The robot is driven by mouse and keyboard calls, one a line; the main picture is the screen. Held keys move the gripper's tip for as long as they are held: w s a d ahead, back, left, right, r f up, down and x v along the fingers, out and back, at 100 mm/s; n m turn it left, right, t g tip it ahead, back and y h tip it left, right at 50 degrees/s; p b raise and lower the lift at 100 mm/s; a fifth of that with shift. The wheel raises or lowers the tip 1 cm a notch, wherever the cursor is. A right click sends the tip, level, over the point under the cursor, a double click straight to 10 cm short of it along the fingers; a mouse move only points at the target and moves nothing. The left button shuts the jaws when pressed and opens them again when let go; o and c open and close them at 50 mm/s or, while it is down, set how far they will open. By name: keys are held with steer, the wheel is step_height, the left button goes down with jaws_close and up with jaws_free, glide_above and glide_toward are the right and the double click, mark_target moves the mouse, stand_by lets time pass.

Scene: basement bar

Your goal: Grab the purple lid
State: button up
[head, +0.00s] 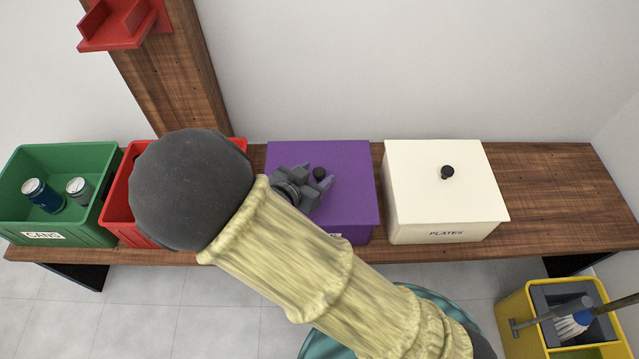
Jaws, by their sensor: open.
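The purple lid (345,158) covers a purple box standing on the wooden bench, between a red bin and a cream box. A black round knob (320,173) sits on the lid. My gripper (326,180) is over the left-middle part of the lid, with its open fingers close to the knob. I cannot tell whether the fingers touch the knob or are around it. My arm hides the lower left of the purple box and part of its label.
A cream box labelled PLATES (445,215) with a black knob stands to the right. A red bin (118,200) and a green CANS bin (70,232) holding cans stand left. A wooden post (170,75) rises behind. A yellow mop bucket (520,315) stands at lower right.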

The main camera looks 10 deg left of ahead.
stand_by(0.5)
jaws_close()
steer(key=shift+r, duration=0.1)
step_height(320, 180, up, 10)
steer(key=p, duration=0.5)
stand_by(0.4)
